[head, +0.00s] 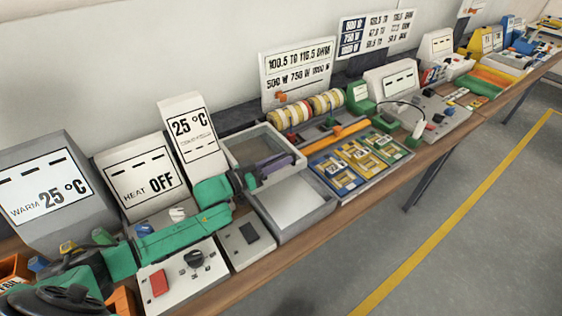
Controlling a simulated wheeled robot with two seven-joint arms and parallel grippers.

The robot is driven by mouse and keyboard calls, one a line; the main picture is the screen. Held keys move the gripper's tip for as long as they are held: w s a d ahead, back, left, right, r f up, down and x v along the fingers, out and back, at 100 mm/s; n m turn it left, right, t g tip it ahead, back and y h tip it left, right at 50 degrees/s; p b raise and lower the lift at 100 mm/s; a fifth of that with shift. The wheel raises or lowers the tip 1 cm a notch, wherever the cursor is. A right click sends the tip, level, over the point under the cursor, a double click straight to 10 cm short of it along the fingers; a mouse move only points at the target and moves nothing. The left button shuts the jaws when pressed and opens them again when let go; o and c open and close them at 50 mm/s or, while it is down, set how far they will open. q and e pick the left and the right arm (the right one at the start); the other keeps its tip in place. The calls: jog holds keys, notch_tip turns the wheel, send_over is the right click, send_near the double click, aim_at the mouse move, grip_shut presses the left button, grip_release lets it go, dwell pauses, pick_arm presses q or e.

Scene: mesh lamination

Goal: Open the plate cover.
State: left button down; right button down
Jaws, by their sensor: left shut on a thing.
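The plate cover (246,137) is a grey square frame with a pale inner panel. It stands raised and tilted at the back of an open grey box, hinge side away from me. The box (322,207) shows a flat pale plate (293,200) inside. My left gripper (287,163), at the end of the green arm, is shut at the cover's lower front edge, above the box. The arm and gripper hide part of that edge and the exact grip. My right gripper is not in view.
A white control box (180,285) with a red button and black knob stands front left, beside a small grey switch box (246,245). Display panels (140,178) line the back. A tray of coloured boards (357,160) lies to the right. The table's front edge is close.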

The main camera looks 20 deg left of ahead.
pick_arm(q)
jog(key=c, duration=0.8)
grip_release()
jog(key=shift+a, duration=0.15)
jog(key=v, duration=1.4)
jog(key=shift+s, duration=0.2)
jog(key=shift+a, duration=0.1)
